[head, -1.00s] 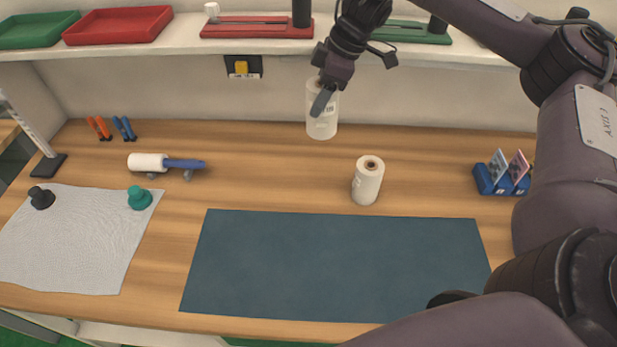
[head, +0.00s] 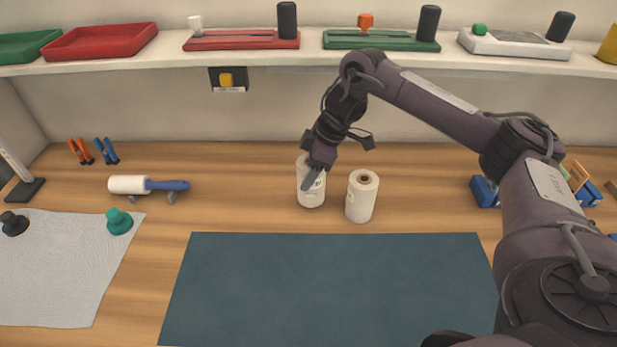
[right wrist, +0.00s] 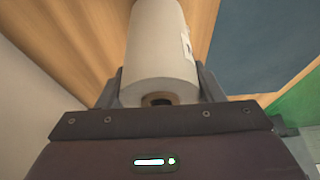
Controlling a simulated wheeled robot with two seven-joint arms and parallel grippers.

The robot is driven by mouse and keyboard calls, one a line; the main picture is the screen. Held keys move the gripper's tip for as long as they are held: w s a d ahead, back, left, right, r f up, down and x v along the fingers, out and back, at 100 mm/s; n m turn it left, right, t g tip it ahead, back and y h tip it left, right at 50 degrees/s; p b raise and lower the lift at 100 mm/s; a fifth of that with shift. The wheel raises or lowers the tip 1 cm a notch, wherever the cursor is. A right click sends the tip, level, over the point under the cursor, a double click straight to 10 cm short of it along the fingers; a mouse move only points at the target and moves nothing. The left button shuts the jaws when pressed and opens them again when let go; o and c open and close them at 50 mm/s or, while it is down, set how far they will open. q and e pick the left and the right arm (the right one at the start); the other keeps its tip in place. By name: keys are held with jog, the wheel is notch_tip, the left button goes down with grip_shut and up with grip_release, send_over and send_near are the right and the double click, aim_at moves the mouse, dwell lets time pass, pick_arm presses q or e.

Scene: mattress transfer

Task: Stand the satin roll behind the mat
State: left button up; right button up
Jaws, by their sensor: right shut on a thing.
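The mat (head: 330,290) is a dark blue-green rectangle lying flat at the front of the table. My right gripper (head: 313,175) is shut on a white roll (head: 311,194), upright behind the mat's left-middle part. I cannot tell if its base touches the table. In the right wrist view this roll (right wrist: 160,50) sits between the two fingers, its hollow core end toward the palm and a printed label on its side. A second white roll (head: 361,199) stands upright just right of it, also behind the mat. Which one is satin is not readable. My left gripper is out of view.
A lint roller (head: 150,185) lies on a stand at the left. A grey cloth (head: 60,270) holds a black and a teal knob. Blue holders (head: 485,191) stand at the right. A shelf (head: 310,62) with trays and devices runs along the back.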

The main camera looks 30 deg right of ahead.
notch_tip(320, 180, down, 2)
jog(key=shift+f, duration=0.1)
jog(key=shift+f, duration=0.2)
jog(key=o, duration=1.2)
